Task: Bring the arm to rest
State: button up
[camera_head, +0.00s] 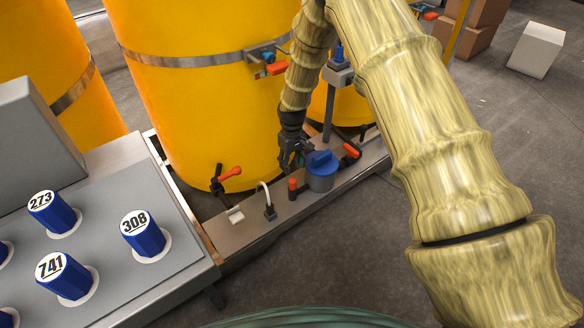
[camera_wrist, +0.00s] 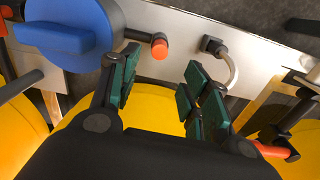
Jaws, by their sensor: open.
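My arm crosses the head view from the lower right, bends at the top and comes down in front of a yellow tank. My gripper (camera_head: 291,165) points down above the skid's ledge, just left of the blue-topped device (camera_head: 320,170). In the wrist view my gripper (camera_wrist: 160,95) is open, its green-padded fingers apart with nothing between them. The blue knob (camera_wrist: 65,40) shows at the upper left there, close to the left finger. I cannot tell whether they touch.
Yellow tanks (camera_head: 200,100) stand behind the ledge (camera_head: 250,232). An orange-capped peg (camera_head: 292,187), a white cable (camera_head: 266,192) and red-handled valves (camera_head: 230,173) are close by. A grey panel (camera_head: 110,235) with numbered blue knobs is at the left. The floor (camera_head: 350,240) in front is clear.

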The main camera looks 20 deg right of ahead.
jog(key=shift+r, duration=0.1)
dwell(0.4)
jog(key=s+f+m, duration=0.1)
jog(key=s+f, duration=0.6)
jog(key=s, duration=0.5)
jog(key=s+f+m, duration=0.1)
jog(key=s+f, duration=0.6)
jog(key=s, duration=0.5)
jog(key=s+r+m, duration=0.2)
jog(key=s, duration=2.3)
notch_tip(320, 180, up, 33)
jog(key=p, duration=3.3)
jog(key=shift+w, duration=0.35)
